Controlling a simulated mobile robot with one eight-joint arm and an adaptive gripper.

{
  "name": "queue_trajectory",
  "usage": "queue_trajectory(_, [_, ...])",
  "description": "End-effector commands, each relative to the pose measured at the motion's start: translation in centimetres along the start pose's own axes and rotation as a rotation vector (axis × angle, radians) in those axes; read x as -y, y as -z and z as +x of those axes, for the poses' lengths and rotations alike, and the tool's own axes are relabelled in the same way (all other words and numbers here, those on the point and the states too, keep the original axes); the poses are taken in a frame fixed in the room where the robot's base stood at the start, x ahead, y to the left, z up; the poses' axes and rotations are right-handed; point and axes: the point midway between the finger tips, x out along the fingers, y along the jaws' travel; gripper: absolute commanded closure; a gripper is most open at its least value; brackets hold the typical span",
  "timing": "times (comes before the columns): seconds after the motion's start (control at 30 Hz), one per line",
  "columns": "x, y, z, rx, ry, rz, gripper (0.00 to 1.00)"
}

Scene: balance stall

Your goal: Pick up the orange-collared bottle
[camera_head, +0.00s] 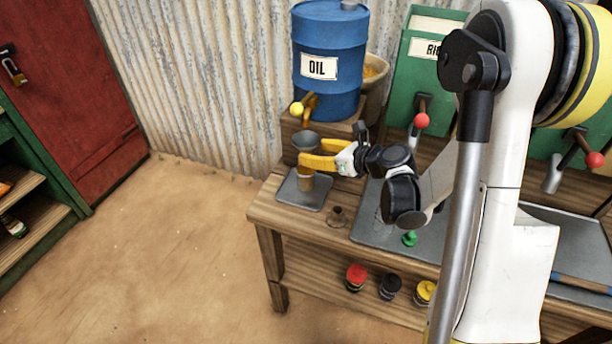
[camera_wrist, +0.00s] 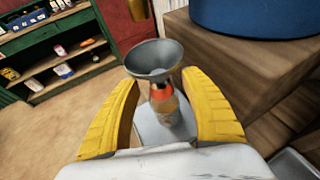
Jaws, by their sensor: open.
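The orange-collared bottle (camera_wrist: 165,104) stands upright on a grey plate (camera_wrist: 147,130) in the wrist view, with its orange collar just below a grey funnel (camera_wrist: 153,60). I cannot tell whether the funnel sits in the bottle's mouth or hangs just above it. My gripper (camera_wrist: 161,80) is open, with one yellow finger on each side of the bottle. A gap shows beside the bottle on both sides.
A blue oil drum (camera_head: 328,65) with a yellow-knobbed tap stands on a wooden block (camera_head: 345,130) behind the bottle. Several coloured caps (camera_head: 357,277) sit on the lower shelf. The floor at left is clear.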

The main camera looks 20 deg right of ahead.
Motion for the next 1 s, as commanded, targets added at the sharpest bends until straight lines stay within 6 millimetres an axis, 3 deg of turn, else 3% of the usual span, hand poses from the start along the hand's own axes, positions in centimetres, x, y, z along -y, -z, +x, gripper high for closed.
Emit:
queue_trajectory(0.2, [-0.3, 0.4, 3.4, 0.0, -0.001, -0.002, 0.46])
queue_trajectory(0.43, [-0.3, 0.1, 3.6, 0.0, 0.0, -0.001, 0.46])
queue_trajectory(0.6, [-0.3, 0.2, 3.5, -0.001, 0.0, -0.001, 0.97])
queue_trajectory(1.0, [-0.3, 0.1, 3.5, 0.0, 0.0, -0.001, 1.0])
